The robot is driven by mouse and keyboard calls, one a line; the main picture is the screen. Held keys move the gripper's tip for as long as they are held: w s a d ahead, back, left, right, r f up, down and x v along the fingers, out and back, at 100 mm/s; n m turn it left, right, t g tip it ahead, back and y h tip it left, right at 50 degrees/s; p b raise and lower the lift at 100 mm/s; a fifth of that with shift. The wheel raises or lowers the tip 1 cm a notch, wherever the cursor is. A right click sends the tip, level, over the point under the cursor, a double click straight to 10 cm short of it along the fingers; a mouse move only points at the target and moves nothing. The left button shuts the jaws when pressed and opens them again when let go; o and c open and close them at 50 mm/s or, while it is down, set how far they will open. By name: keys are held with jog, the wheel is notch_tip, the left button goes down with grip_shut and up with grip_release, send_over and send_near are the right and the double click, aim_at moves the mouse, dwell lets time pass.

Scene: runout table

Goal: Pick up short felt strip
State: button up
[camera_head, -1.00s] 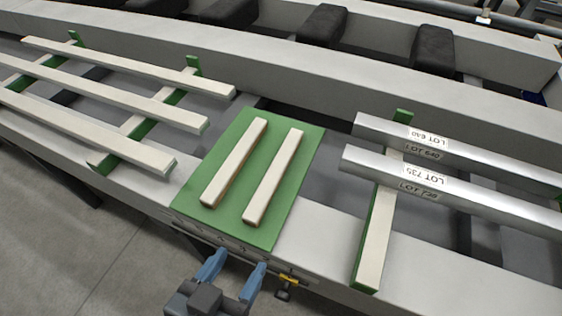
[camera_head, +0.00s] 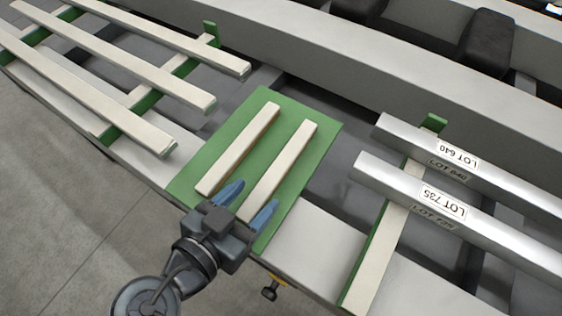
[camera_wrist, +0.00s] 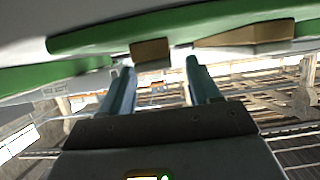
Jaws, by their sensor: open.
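Two short cream felt strips, the left one (camera_head: 238,150) and the right one (camera_head: 284,162), lie side by side on a green plate (camera_head: 262,100). My gripper (camera_head: 257,193) is open and empty at the plate's near edge. In the head view its blue fingers straddle the near end of the right strip. In the wrist view, a brown strip end (camera_wrist: 150,50) shows between and beyond my fingertips (camera_wrist: 160,62). Another strip (camera_wrist: 245,35) is off to the right there. Whether the fingers are level with the strip or above it I cannot tell.
Long cream-topped rails (camera_head: 130,62) lie on green-edged crossbars at the left. Two metal bars, labelled LOT 640 (camera_head: 490,170) and LOT 735 (camera_head: 480,222), rest across another felt-topped crossbar (camera_head: 376,250) at the right. A yellow-handled knob (camera_head: 270,290) hangs below the table edge.

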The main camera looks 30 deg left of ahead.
aim_at(263, 188)
jog(key=shift+x, duration=1.75)
jog(key=c, duration=1.1)
jog(key=shift+r, duration=0.1)
